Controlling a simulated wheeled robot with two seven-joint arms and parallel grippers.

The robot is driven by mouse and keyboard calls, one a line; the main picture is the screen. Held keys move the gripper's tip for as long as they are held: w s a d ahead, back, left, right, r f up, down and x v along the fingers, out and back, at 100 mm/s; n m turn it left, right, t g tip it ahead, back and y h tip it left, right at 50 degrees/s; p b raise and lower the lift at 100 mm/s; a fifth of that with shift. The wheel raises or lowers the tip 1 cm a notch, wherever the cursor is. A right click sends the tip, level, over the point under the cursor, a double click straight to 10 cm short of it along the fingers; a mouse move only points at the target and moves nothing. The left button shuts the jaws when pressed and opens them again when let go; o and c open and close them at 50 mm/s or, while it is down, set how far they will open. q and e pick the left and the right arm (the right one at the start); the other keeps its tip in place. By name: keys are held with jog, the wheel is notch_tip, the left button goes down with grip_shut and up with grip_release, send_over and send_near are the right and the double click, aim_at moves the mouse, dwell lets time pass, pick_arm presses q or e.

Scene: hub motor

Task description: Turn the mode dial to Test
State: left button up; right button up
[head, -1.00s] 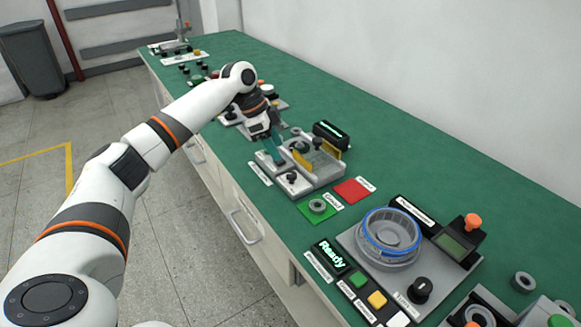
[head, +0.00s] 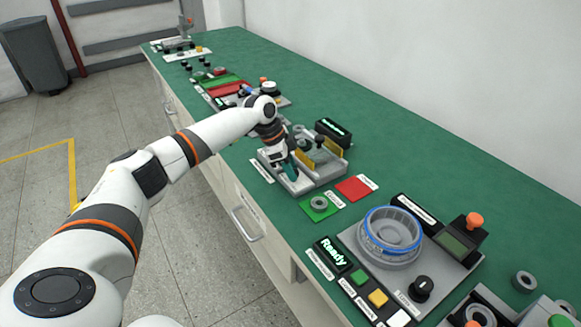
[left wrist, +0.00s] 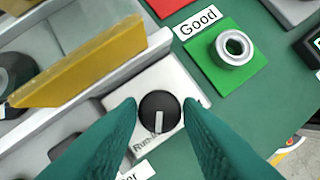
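The mode dial (left wrist: 160,111) is a round black knob with a white pointer line, on a light grey plate. In the left wrist view its pointer faces down in the picture. In the head view the left gripper (head: 290,171) is over the front of the grey fixture (head: 322,178) and hides the dial. My right gripper is not in view.
A yellow plate (left wrist: 85,62) stands upright beside the dial. A green pad (left wrist: 222,58) labelled "Good" holds a metal ring (left wrist: 233,47). A red pad (head: 356,188) lies behind it. Another black knob (head: 421,288) sits on the station with the blue-rimmed bowl (head: 392,230).

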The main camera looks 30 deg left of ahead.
pick_arm(q)
jog(key=c, duration=0.5)
jog(key=shift+r+p, duration=0.1)
jog(key=shift+p, duration=0.25)
jog(key=n+y+p, duration=0.1)
jog(key=n+p, duration=0.3)
jog(key=p, duration=0.2)
jog(key=n+t+y+p, duration=0.1)
jog(key=n+y+p, duration=0.1)
jog(key=n+p, duration=0.2)
jog(key=d+n+t+y+p, duration=0.1)
jog(key=n+p, duration=0.3)
jog(key=p, duration=0.4)
jog(key=shift+s+r, duration=0.2)
jog(key=shift+f+n+y+p, duration=0.2)
jog(key=shift+n+y+p, duration=0.7)
jog(key=shift+n+p, duration=0.8)
jog(key=shift+w+n, duration=0.1)
jog(key=shift+n, duration=0.2)
jog(key=o, duration=1)
jog(key=shift+c, duration=0.2)
